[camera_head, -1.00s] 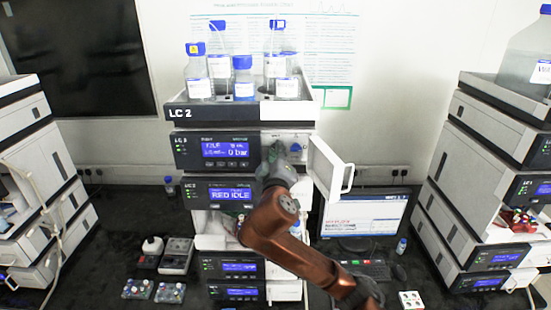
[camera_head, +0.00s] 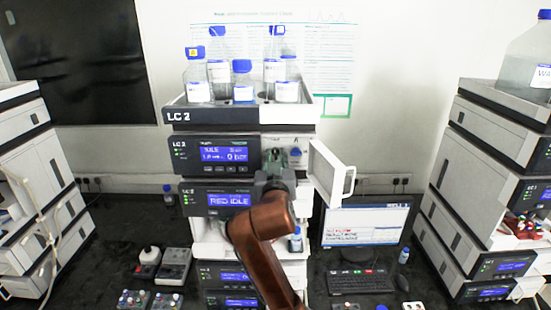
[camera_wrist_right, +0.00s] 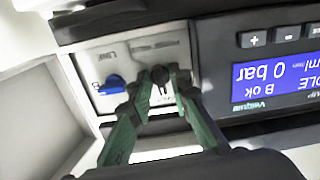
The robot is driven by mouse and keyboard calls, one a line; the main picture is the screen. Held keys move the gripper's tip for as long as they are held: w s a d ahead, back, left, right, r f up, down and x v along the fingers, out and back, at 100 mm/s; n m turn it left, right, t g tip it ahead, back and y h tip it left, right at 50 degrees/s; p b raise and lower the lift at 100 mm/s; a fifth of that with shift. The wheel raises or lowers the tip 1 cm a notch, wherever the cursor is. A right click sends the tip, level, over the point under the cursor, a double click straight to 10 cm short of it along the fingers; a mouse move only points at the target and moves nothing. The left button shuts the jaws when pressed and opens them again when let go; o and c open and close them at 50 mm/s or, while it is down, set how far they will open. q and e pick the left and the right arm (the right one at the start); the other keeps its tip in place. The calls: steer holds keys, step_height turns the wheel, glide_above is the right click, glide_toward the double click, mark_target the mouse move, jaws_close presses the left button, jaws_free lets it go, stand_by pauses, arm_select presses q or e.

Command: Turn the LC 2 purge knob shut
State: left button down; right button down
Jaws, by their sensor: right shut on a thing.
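The LC 2 stack (camera_head: 178,115) stands in the middle of the head view. Its upper pump module has an open panel with a blue knob (camera_head: 296,152) and a dark knob. In the right wrist view, which is upside down, the dark knob (camera_wrist_right: 160,74) sits between the green fingertips of my right gripper (camera_wrist_right: 160,84). The gripper is shut on it. The blue knob also shows beside it in that view (camera_wrist_right: 112,85). In the head view my right gripper (camera_head: 277,160) hides the dark knob. My left gripper is not in view.
The white door (camera_head: 330,172) stands swung open just right of the gripper. Solvent bottles (camera_head: 243,80) stand in the tray (camera_head: 240,113) on top. A monitor (camera_head: 366,222) is at the right below. Other stacks (camera_head: 475,190) stand at both sides.

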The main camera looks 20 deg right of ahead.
steer(key=shift+f+m, duration=0.1)
steer(key=shift+m, duration=0.5)
steer(key=c, duration=2.1)
jaws_free()
steer(key=shift+s, duration=0.15)
steer(key=v, duration=1.1)
steer(key=shift+s+a, duration=0.25)
steer(key=shift+s, duration=0.1)
